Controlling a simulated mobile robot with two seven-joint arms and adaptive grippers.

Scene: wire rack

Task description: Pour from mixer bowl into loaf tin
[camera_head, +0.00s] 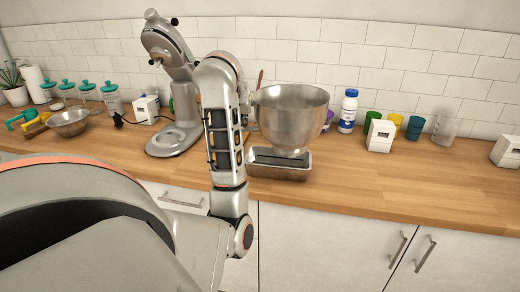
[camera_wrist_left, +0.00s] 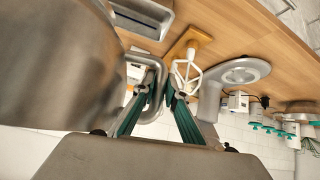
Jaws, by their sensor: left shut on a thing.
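The steel mixer bowl (camera_head: 290,112) looks upright, just above the loaf tin, its base overlapping the tin's back rim in the head view. I cannot tell whether they touch, and the bowl's contents are hidden. The grey loaf tin (camera_head: 278,172) stands on the counter near its front edge. In the left wrist view the bowl (camera_wrist_left: 55,70) fills the left side and part of the tin (camera_wrist_left: 145,18) shows at the top. My left gripper (camera_wrist_left: 160,88) is shut on the bowl's handle (camera_wrist_left: 152,70); my arm hides it in the head view. My right gripper is out of view.
The stand mixer (camera_head: 176,90) is left of my arm, with a small bowl (camera_head: 69,122) and jars farther left. A white bottle (camera_head: 347,111), coloured cups and a white box (camera_head: 380,135) stand right of the bowl. The wooden counter (camera_head: 420,180) at front right is clear.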

